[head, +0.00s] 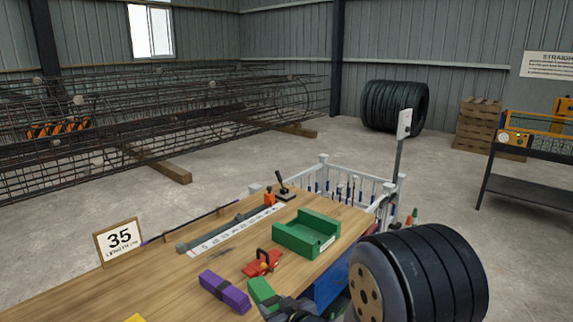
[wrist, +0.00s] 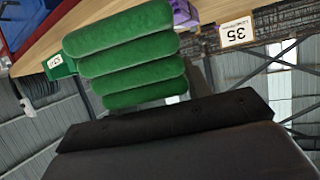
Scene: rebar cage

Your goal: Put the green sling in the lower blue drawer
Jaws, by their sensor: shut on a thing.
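The green sling (wrist: 125,55) is a folded green bundle in ridged layers. It fills the middle of the wrist view, held at the dark jaw of my gripper (wrist: 165,122). In the head view the green sling (head: 262,291) shows at the bottom, right of the purple sling, with my gripper (head: 288,307) shut on it. Blue drawer fronts (head: 329,288) show below the workbench's right end, partly hidden by my arm. I cannot tell the lower drawer apart or whether it is open. A blue surface also shows at the wrist view's upper left (wrist: 22,22).
The wooden workbench (head: 170,285) carries a purple sling (head: 225,291), a red clamp-like object (head: 262,263), a green tray (head: 306,235) and a "35" sign (head: 119,240). A white railing (head: 345,184) stands behind its far end. Rebar cages (head: 150,125) lie beyond, with open floor between.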

